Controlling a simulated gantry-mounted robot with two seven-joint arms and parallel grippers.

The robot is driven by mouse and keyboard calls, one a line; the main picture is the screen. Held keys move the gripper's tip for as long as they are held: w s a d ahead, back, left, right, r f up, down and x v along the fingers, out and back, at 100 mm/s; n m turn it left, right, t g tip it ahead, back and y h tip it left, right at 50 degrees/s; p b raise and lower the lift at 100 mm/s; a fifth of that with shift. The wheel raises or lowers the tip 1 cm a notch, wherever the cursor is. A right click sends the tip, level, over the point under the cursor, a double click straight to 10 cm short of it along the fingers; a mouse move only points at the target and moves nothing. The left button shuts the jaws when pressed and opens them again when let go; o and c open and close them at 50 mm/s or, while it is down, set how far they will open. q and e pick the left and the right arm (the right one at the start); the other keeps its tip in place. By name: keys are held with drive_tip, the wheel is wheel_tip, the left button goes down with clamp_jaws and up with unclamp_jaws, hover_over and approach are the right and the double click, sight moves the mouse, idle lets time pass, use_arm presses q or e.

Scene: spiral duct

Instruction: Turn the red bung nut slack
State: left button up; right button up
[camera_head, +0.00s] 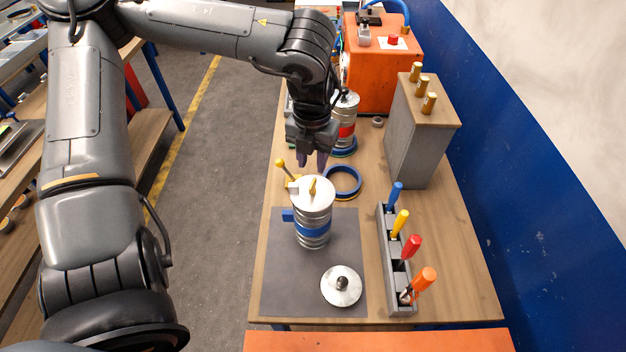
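My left gripper (313,163) hangs over the table, fingers pointing down with a gap between them, seemingly empty. It is above and behind the blue-banded metal canister (312,211) and in front of the red-banded metal canister (346,116), which it partly hides. I cannot tell whether it touches anything. A small red cap-like part (393,40) sits on a pale plate on top of the orange box (378,75) at the back; whether this is the red bung nut I cannot tell. My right gripper is not in view.
A grey block (408,130) with brass pegs stands at the right. A tool rack (388,262) holds several coloured-handled drivers. A round metal lid (341,286) lies on the dark mat (283,290). A blue ring (345,194) lies behind the mat. Bare wood (450,255) shows front right.

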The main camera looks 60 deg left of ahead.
sight(313, 183)
use_arm(q)
wheel_tip(313, 183, down, 8)
drive_tip(key=shift+r, duration=0.15)
idle(0.4)
clamp_jaws()
